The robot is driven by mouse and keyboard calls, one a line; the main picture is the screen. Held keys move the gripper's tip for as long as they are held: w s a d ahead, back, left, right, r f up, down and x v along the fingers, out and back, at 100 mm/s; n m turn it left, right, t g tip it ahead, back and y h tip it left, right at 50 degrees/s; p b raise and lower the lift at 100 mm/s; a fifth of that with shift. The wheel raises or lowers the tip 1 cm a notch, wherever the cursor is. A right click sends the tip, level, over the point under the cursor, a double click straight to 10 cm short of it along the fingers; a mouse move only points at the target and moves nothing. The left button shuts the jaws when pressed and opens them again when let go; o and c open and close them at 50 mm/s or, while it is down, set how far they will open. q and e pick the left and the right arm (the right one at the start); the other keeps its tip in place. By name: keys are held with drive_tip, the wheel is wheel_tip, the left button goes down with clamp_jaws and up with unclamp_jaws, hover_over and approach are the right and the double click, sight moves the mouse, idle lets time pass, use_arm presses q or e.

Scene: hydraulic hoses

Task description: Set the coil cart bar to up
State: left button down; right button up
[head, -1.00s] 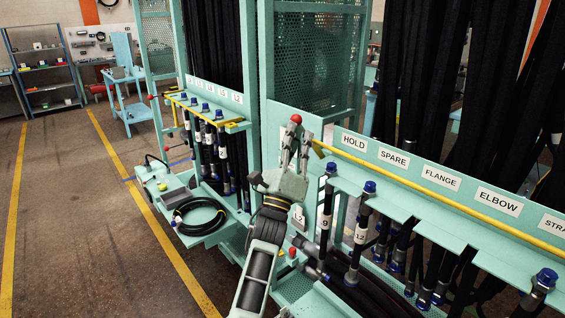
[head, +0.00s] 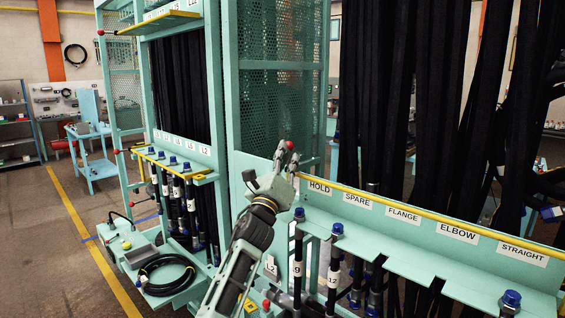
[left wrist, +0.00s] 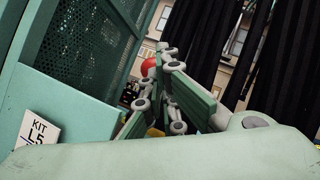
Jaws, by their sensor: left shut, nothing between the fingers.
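A long yellow bar (head: 400,206) crosses the front of the green rack at right, just above the label row from HOLD to STRAIGHT. A red ball (head: 291,145) shows near its left end. My left gripper (head: 285,160) is shut and empty, pointing up beside that end, its fingertips close to the ball. I cannot tell whether they touch it. In the left wrist view the ball (left wrist: 148,67) is partly hidden behind my shut fingers (left wrist: 165,85). My right gripper is not in view.
Hoses with blue caps (head: 337,229) hang below the label row. Another rack at left has a lower yellow bar (head: 172,165), an upper yellow bar (head: 150,23) and a coiled black hose (head: 165,275) on a tray. Mesh panels stand behind my gripper. Floor at far left is clear.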

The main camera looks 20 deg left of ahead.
use_arm(q)
drive_tip(key=shift+w+d+r, duration=0.15)
drive_tip(key=shift+w+d, duration=0.35)
drive_tip(key=shift+w, duration=0.25)
